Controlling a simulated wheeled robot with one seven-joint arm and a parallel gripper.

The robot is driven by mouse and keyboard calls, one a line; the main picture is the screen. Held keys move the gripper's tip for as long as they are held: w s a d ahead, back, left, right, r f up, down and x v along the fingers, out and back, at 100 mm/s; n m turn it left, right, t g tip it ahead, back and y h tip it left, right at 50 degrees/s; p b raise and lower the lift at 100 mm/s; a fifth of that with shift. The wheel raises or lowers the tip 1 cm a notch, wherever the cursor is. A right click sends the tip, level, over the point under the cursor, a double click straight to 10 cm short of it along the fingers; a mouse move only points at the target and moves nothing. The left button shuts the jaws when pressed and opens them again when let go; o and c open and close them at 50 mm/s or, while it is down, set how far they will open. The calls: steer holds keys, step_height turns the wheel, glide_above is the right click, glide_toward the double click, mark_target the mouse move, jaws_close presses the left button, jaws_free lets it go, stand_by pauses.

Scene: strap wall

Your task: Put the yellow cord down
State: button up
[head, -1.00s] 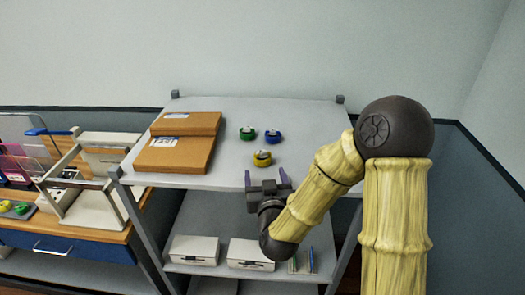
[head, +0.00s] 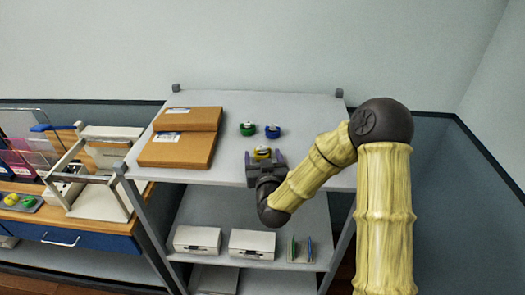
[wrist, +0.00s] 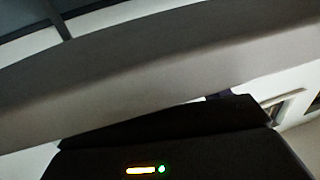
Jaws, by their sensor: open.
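The yellow cord (head: 262,152) is a small coiled roll on the grey top shelf (head: 305,125), near its front edge in the head view. My gripper (head: 264,157) is at that front edge with its two fingers apart, one on each side of the yellow cord. The fingers and gripper body hide the cord's lower part, and I cannot tell whether they touch it. The wrist view shows the pale shelf edge (wrist: 150,75) close up and a dark housing with small lights; the cord does not show there.
A green coil (head: 247,129) and a blue coil (head: 272,131) sit just behind. Brown boxes (head: 178,150) lie to the left. White boxes (head: 252,243) stand on the lower shelf. The top shelf's right side is clear. A desk (head: 75,240) stands at far left.

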mark_target(264, 155)
steer(key=w+p, duration=0.1)
steer(key=w, duration=0.2)
steer(key=shift+w+a+r, duration=0.1)
steer(key=shift+w, duration=0.15)
steer(key=c, duration=1.2)
steer(key=shift+o, duration=0.2)
